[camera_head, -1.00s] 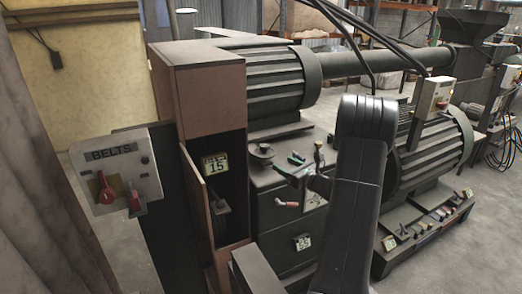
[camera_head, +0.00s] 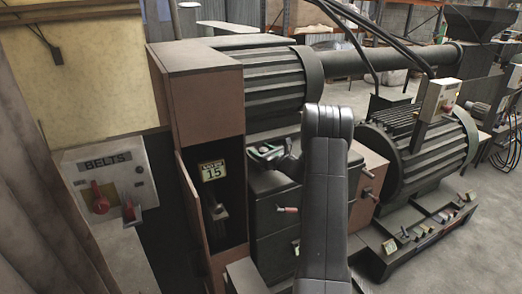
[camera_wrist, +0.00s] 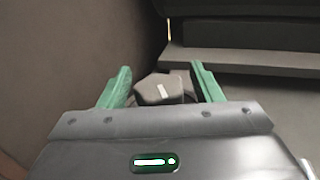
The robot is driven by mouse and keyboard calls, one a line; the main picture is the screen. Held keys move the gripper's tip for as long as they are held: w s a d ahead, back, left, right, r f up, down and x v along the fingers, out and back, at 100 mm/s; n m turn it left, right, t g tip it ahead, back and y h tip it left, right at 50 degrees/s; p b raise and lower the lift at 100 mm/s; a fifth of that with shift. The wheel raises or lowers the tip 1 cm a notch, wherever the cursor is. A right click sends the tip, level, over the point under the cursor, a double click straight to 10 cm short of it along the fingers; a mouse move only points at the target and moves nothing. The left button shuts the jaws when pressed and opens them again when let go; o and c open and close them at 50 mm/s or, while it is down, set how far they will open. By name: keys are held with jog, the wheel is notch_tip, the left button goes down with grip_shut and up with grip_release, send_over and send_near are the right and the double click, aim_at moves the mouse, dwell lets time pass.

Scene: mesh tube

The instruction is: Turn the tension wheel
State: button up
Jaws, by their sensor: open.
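The tension wheel is a dark, many-sided knob with a pale mark on top, seen in the wrist view (camera_wrist: 158,90). It stands between the two green fingers of my gripper (camera_wrist: 160,86), which are open on either side of it. A gap shows between each finger and the knob. In the head view my gripper (camera_head: 266,153) is over the top of the grey cabinet (camera_head: 282,222) and hides most of the wheel.
A brown cabinet (camera_head: 200,95) with an open door and a yellow "15" label (camera_head: 213,171) stands left of my gripper. A BELTS panel (camera_head: 105,180) with red switches is further left. A ribbed motor (camera_head: 282,80) is behind, another (camera_head: 425,150) to the right.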

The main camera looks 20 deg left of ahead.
jog(key=c, duration=1)
jog(key=t+b, duration=0.1)
jog(key=b, duration=0.1)
jog(key=shift+f+m+h+b, duration=0.15)
jog(key=shift+m+h+b, duration=0.15)
jog(key=shift+m+b, duration=0.1)
jog(key=m+t+h+b, duration=0.1)
jog(key=b, duration=0.2)
jog(key=shift+w+t, duration=0.1)
jog(key=shift+t, duration=0.3)
jog(key=m+t+h+b, duration=0.1)
jog(key=b, duration=0.2)
jog(key=m+t+h+b, duration=0.1)
jog(key=b, duration=0.2)
jog(key=t+h+b, duration=0.1)
jog(key=b, duration=0.2)
jog(key=m+t+h+b, duration=0.1)
jog(key=b, duration=0.2)
jog(key=shift+w+d+m, duration=0.2)
jog(key=shift+w+m, duration=0.05)
jog(key=shift+m, duration=0.05)
jog(key=m+t+h+b, duration=0.1)
jog(key=h+b, duration=0.1)
jog(key=b, duration=0.8)
jog(key=shift+w+m, duration=0.15)
jog(key=shift+m, duration=0.15)
jog(key=b, duration=0.4)
jog(key=shift+f+m+h, duration=0.15)
jog(key=shift+m+h, duration=0.15)
jog(key=shift+h, duration=0.1)
